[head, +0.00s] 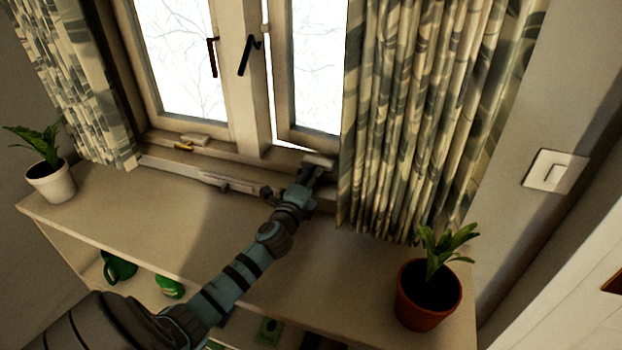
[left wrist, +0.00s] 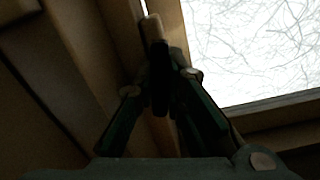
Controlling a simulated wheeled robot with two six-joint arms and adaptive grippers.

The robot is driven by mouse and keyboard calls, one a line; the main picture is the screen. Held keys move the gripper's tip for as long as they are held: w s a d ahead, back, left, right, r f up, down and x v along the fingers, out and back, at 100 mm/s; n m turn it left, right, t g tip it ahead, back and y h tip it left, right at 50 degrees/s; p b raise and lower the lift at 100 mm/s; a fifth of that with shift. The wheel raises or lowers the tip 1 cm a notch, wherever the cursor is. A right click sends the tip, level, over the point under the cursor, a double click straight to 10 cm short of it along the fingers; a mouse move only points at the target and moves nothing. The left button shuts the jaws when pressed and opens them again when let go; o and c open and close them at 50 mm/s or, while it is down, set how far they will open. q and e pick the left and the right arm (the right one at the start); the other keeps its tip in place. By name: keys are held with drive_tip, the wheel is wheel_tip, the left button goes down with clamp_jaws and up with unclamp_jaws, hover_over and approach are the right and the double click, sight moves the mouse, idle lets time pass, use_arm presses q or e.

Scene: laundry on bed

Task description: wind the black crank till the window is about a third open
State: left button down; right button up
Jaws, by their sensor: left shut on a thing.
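The window's right sash (head: 281,75) stands slightly ajar, with a narrow bright gap along its left edge. Its right side is hidden by the curtain. My left gripper (head: 312,173) is at the sill below this sash, beside a pale crank housing (head: 318,159). In the left wrist view the black crank (left wrist: 160,80) shows as a dark bar between the fingers of my left gripper (left wrist: 163,98), which is shut on it. Most of the crank is hidden by the gripper in the head view. My right gripper is not in view.
A patterned curtain (head: 420,110) hangs close to the right of my gripper. A terracotta pot plant (head: 428,297) stands at the shelf's right end, a white pot plant (head: 50,182) at its left end.

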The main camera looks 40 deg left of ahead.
use_arm(q)
drive_tip(key=shift+f+n+b, duration=0.2)
drive_tip(key=shift+n+b, duration=0.1)
drive_tip(key=shift+n, duration=1)
drive_tip(key=c, duration=1.9)
unclamp_jaws()
drive_tip(key=shift+r, duration=0.1)
drive_tip(key=v, duration=1.2)
drive_tip(key=shift+d, duration=0.1)
drive_tip(key=shift+r, duration=0.15)
